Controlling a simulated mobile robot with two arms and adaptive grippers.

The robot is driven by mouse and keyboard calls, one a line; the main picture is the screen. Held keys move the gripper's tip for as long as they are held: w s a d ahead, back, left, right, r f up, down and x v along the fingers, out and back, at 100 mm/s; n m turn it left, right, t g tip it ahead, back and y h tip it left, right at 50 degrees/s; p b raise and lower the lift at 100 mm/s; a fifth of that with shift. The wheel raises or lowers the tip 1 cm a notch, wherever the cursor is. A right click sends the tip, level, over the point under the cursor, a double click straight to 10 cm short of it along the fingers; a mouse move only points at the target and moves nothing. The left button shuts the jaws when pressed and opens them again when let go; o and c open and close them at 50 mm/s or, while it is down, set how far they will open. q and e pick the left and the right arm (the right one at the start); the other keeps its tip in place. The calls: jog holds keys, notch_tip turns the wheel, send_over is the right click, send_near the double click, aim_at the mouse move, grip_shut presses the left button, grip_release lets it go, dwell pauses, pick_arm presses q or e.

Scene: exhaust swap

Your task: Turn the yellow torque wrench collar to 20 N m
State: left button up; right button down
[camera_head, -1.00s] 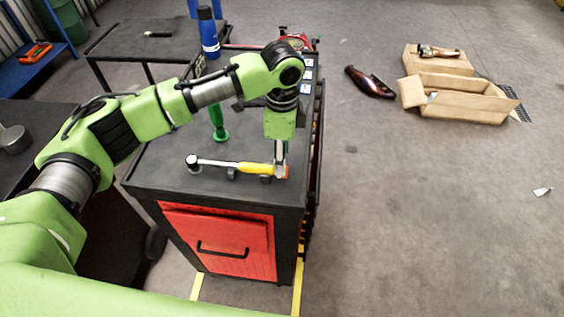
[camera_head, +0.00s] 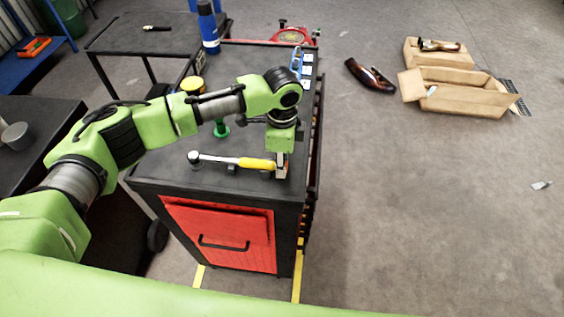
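The torque wrench (camera_head: 225,160) lies across the near part of the black cart top, with its round head at the left and its yellow grip (camera_head: 257,164) at the right. A small orange part shows at the grip's right end, where the collar is mostly hidden by my gripper. My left gripper (camera_head: 282,170) points down over this end. Its fingers are at or around the end, but I cannot tell whether they are closed on it. My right gripper is not in view.
The cart top (camera_head: 165,165) also holds a green tool (camera_head: 221,128) and a blue bottle (camera_head: 208,28). A red item (camera_head: 293,36) is at its far edge.

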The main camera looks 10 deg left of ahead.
pick_arm(q)
jog(key=shift+t, duration=0.3)
jog(key=t, duration=0.3)
jog(key=shift+s+f, duration=0.15)
jog(key=shift+s, duration=0.25)
jog(key=shift+s+f+t+b, duration=0.15)
jog(key=shift+t+b, duration=0.3)
jog(key=shift+t, duration=0.65)
jog(key=shift+s+f+t+b, duration=0.2)
jog(key=shift+t+b, duration=0.45)
jog(key=shift+t, duration=0.25)
jog(key=t+b, duration=0.3)
jog(key=b, duration=0.1)
jog(key=f+t+b, duration=0.1)
jog(key=t+b, duration=0.2)
jog(key=b, duration=0.1)
jog(key=shift+s+b, duration=0.1)
jog(key=shift+b, duration=0.2)
jog(key=shift+r+t+b, duration=0.3)
jog(key=shift+t+b, duration=0.5)
jog(key=shift+b, duration=0.15)
